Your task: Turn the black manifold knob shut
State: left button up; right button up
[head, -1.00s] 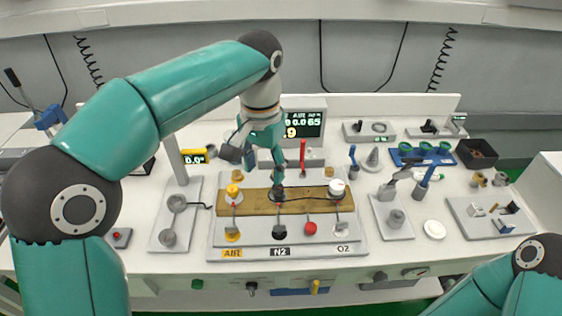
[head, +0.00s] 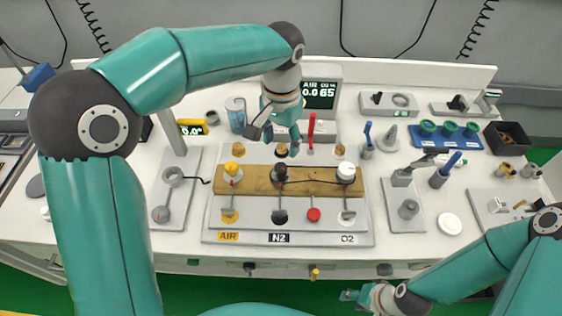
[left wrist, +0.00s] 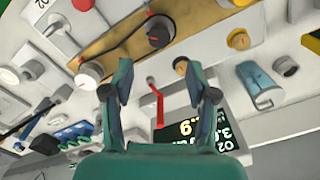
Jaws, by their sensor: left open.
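The black manifold knob (head: 280,173) stands in the middle of the wooden-looking bar on the manifold, between a yellow knob (head: 232,172) and a white knob (head: 346,172). In the left wrist view the black knob (left wrist: 160,31) shows a red mark and lies beyond the fingertips. My left gripper (head: 286,146) is open and empty, above and behind the black knob, apart from it. Its two fingers (left wrist: 165,88) stand wide apart in the left wrist view. My right gripper (head: 353,296) is low at the bottom edge, off the bench front; its fingers are too small to read.
A red upright lever (head: 311,130) stands just behind the bar, close to my left gripper. A display (head: 320,93) is behind it. A dark cable runs along the bar.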

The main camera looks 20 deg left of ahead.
aim_at(281, 166)
pick_arm(q)
notch_tip(281, 166, down, 8)
jog(key=shift+s+f+p, duration=0.1)
jog(key=shift+f+p, duration=0.15)
jog(key=shift+p, duration=0.05)
jog(key=c, duration=1)
jog(key=shift+a, duration=0.25)
grip_shut()
jog(key=shift+d, duration=0.2)
jog(key=shift+m, duration=0.3)
